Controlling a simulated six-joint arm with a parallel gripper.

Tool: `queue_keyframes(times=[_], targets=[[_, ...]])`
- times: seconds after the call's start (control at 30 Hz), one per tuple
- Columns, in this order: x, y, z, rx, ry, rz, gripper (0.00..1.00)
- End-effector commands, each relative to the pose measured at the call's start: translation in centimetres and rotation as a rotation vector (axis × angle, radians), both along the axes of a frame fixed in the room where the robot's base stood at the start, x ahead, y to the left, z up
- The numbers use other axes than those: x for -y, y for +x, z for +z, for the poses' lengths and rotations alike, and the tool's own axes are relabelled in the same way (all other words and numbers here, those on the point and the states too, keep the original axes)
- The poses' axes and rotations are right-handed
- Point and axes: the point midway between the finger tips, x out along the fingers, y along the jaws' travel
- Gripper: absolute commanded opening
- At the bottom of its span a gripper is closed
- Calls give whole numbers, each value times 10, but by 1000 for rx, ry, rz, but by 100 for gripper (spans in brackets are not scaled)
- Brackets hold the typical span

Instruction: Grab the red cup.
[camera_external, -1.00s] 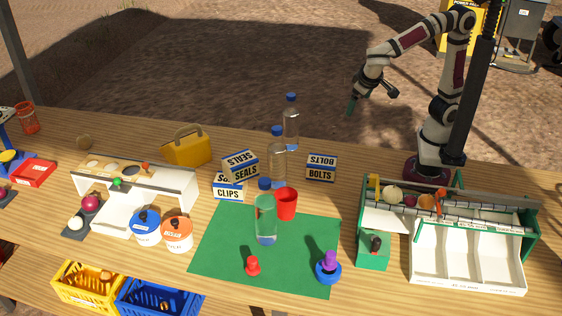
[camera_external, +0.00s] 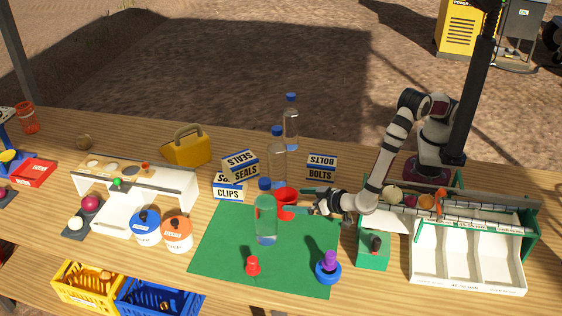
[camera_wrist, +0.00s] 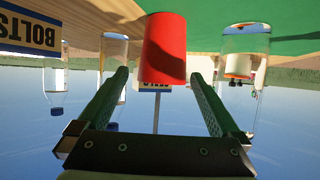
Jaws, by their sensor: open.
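The red cup (camera_external: 287,205) stands upright at the back edge of the green mat (camera_external: 215,247), just behind and right of a clear bottle with a blue cap (camera_external: 266,222). My gripper (camera_external: 296,201) is low over the table, reaching from the right, with its fingers at the cup. In the wrist view, which is upside down, the red cup (camera_wrist: 164,50) is centred between the two green fingers of my gripper (camera_wrist: 163,78). The fingers are wide apart, with a gap on each side of the cup. A shadow falls across the cup.
Two more clear bottles (camera_external: 278,165) (camera_external: 291,125) stand behind the cup. Label boxes marked CLIPS (camera_external: 229,189) and BOLTS (camera_external: 321,168) stand nearby. A small red piece (camera_external: 253,266) and a blue-purple piece (camera_external: 328,268) are on the front of the mat.

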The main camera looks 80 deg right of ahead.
Motion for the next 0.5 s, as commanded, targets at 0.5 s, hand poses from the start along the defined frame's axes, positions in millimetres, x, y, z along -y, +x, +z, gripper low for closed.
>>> queue_keyframes(times=[0.5], targets=[[25, 69, -36, 0, 0, -2, 100]])
